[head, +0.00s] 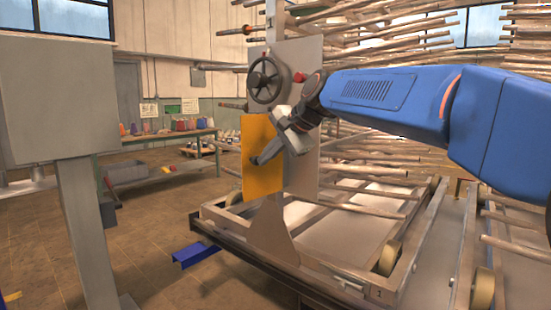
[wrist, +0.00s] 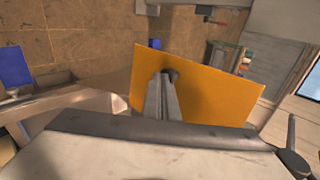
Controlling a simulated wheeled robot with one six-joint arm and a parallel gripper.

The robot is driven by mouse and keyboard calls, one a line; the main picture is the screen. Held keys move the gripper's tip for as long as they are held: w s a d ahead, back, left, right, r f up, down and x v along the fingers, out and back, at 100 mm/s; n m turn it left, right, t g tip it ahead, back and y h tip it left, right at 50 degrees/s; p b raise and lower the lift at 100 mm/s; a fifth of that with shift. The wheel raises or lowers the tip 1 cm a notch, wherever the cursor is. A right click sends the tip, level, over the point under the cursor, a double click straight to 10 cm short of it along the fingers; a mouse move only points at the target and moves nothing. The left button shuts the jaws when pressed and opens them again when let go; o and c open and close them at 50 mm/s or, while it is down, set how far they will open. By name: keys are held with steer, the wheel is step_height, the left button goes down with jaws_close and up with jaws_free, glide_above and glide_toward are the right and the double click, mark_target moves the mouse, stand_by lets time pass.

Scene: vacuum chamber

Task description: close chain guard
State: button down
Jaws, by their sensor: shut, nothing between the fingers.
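The chain guard is a flat orange-yellow panel (head: 262,186) beside the grey upright plate (head: 303,178) in the head view. It reaches out to the left of that plate. In the wrist view the panel (wrist: 215,98) spreads across the middle, with floor showing beyond it. My gripper (head: 256,161) is in front of the panel's face, near mid-height. In the wrist view my gripper's fingers (wrist: 166,77) are together, empty, and point at the panel near its upper left. I cannot tell whether the tips touch it. The panel's hinge is not clear.
A dark handwheel (head: 267,81) and a red knob (head: 299,77) sit above the guard. A wheeled frame (head: 335,265) lies below, with racks of rods (head: 390,150) behind. A grey box on a post (head: 58,100) stands at left. Floor (head: 160,235) between is mostly open.

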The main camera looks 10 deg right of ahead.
mark_target(247, 156)
steer(key=shift+w+a, duration=1.4)
steer(key=shift+a, duration=0.25)
steer(key=shift+w+a+m+t+h, duration=0.4)
steer(key=shift+w+a+m+h, duration=0.2)
steer(key=shift+w+a+m, duration=0.15)
steer(key=w+m+h, duration=0.6)
steer(key=w+m, duration=0.2)
steer(key=w, duration=0.7)
steer(key=shift+w+a+t, duration=0.2)
steer(key=shift+a+t, duration=0.05)
steer(key=shift+t, duration=0.05)
